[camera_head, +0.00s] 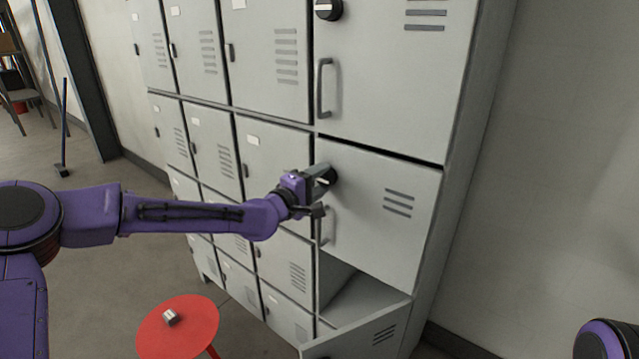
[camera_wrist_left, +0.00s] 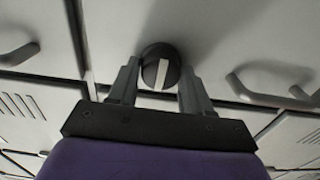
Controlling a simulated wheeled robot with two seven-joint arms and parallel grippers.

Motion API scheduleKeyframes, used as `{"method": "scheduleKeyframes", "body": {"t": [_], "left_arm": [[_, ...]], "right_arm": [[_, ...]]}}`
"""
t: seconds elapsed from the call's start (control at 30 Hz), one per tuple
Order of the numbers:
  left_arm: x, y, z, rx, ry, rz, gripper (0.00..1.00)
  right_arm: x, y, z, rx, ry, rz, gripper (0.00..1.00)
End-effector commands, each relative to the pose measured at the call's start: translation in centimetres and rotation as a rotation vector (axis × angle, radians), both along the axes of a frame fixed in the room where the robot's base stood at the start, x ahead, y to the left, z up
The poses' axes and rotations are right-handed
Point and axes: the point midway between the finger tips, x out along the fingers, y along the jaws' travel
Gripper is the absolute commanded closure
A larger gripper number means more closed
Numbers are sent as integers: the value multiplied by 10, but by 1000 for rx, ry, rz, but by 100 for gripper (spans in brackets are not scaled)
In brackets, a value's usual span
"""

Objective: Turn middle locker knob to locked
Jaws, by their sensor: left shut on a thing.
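The middle locker door (camera_head: 385,235) in the right column is closed, with a handle (camera_head: 326,228) below its knob. The round black middle knob (camera_head: 331,176) is partly hidden by my left gripper (camera_head: 322,178). In the left wrist view the knob (camera_wrist_left: 160,67) shows a white bar that runs nearly up and down the picture. My left gripper (camera_wrist_left: 158,88) has one finger on each side of the knob and is shut on it. My right gripper is out of view.
The top locker door (camera_head: 395,70) has a similar knob (camera_head: 328,9). The bottom locker door (camera_head: 365,338) stands open under the middle one. A red round stool (camera_head: 190,330) with a small object (camera_head: 171,317) on it stands in front of the lockers.

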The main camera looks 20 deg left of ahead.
Motion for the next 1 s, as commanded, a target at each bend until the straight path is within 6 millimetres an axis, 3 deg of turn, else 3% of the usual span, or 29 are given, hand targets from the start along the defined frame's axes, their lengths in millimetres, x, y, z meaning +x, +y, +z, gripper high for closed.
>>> {"method": "scheduleKeyframes", "body": {"t": [0.53,0.57,0.63,1.0], "left_arm": [[0,0,0,-24,9,1,82],[0,0,0,-24,9,1,48],[0,0,0,-24,9,0,27],[-8,4,-1,-24,8,0,27]], "right_arm": [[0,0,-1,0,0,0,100],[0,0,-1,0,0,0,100],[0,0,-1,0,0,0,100],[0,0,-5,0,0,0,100]]}}
